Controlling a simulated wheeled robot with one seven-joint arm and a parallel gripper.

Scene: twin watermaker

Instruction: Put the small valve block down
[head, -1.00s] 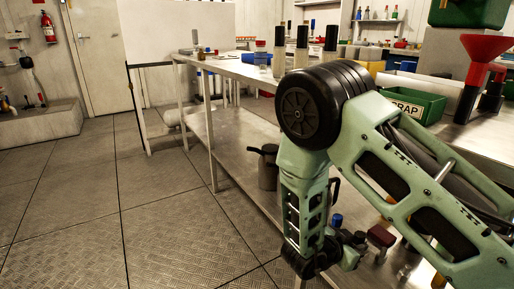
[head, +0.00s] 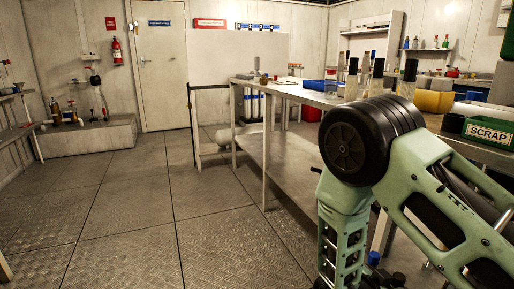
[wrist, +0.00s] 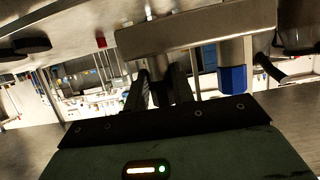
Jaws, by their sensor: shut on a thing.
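My gripper (wrist: 160,88) shows in the wrist view with its two dark fingers shut on a grey metal block, which I take to be the small valve block (wrist: 195,32). The block lies across the top of that view, slightly tilted in the picture. A fitting with a blue end (wrist: 232,80) stands out from it to the right of the fingers. In the head view my gripper is mostly cut off by the bottom edge, and the block cannot be made out clearly there.
A long metal bench (head: 300,96) with a lower shelf (head: 280,150) stands ahead, carrying bottles and a blue tray (head: 314,85). A green SCRAP bin (head: 488,132) sits at right. A low plinth (head: 85,138) with valves is at far left. The plated floor (head: 120,215) at left is clear.

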